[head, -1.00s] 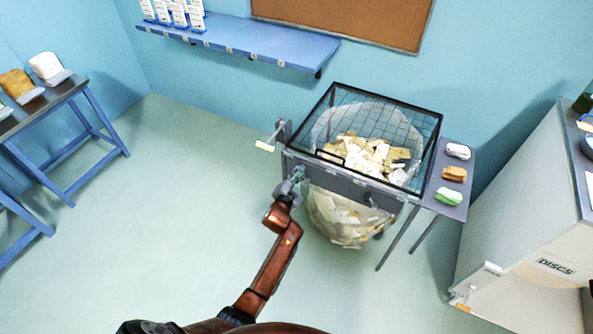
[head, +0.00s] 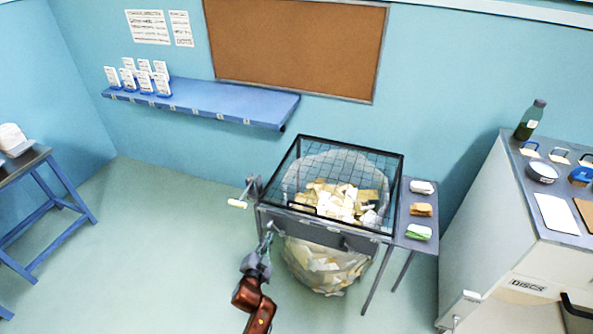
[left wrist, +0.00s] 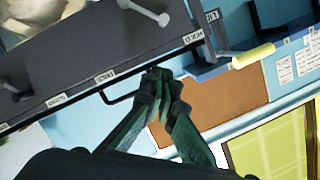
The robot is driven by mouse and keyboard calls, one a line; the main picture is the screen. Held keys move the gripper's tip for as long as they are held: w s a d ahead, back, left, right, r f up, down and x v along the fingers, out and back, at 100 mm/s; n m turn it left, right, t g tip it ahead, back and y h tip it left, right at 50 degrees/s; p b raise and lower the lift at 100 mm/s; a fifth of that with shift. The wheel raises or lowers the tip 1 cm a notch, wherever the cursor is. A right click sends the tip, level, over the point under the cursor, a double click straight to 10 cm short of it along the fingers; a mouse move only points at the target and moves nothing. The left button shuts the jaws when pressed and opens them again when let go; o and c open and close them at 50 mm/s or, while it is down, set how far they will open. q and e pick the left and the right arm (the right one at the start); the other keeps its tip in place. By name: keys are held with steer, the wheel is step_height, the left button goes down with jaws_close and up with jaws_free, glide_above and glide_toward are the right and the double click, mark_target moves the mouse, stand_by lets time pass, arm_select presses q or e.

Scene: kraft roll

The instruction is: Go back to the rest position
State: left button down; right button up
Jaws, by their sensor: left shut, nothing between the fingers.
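My left gripper (head: 267,238) is in front of the grey machine frame (head: 330,236), near its left front corner. In the left wrist view my left gripper (left wrist: 163,88) has its fingers together with nothing between them. A dark bar handle (left wrist: 122,98) on the machine front shows just behind the fingertips; I cannot tell whether they touch it. A wire-mesh lid (head: 345,165) covers a clear drum (head: 322,268) holding many cream and white paper pieces. My right gripper is not in view.
A side shelf (head: 418,205) at the machine's right holds white, brown and green bundles. A white cabinet (head: 490,235) stands at the right. A blue wall shelf (head: 215,103) and a cork board (head: 295,50) are behind. A table (head: 40,160) is at left. The floor at left is clear.

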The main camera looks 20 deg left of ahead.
arm_select(q)
steer(key=s+a+f+n+g+p, duration=0.1)
steer(key=s+f+g, duration=0.2)
steer(key=s+f, duration=0.75)
steer(key=s+f+n+g+h+p, duration=0.15)
steer(key=s+f, duration=0.55)
steer(key=f, duration=0.7)
steer(key=s+a+f+g+y+p, duration=0.1)
steer(key=s+f+g, duration=0.3)
steer(key=s+f, duration=0.65)
steer(key=s+a+f+n+g, duration=0.1)
steer(key=s+f, duration=0.3)
steer(key=s, duration=1)
steer(key=s+a+f+n+g+p, duration=0.1)
steer(key=s+f+g, duration=0.2)
steer(key=s, duration=1.1)
steer(key=s+a+f+n+g, duration=0.1)
steer(key=s+f+g, duration=0.2)
steer(key=s+f, duration=0.4)
steer(key=s, duration=0.8)
steer(key=shift+a+f+p, duration=0.2)
steer(key=shift+a+p, duration=0.1)
steer(key=shift+p, duration=0.1)
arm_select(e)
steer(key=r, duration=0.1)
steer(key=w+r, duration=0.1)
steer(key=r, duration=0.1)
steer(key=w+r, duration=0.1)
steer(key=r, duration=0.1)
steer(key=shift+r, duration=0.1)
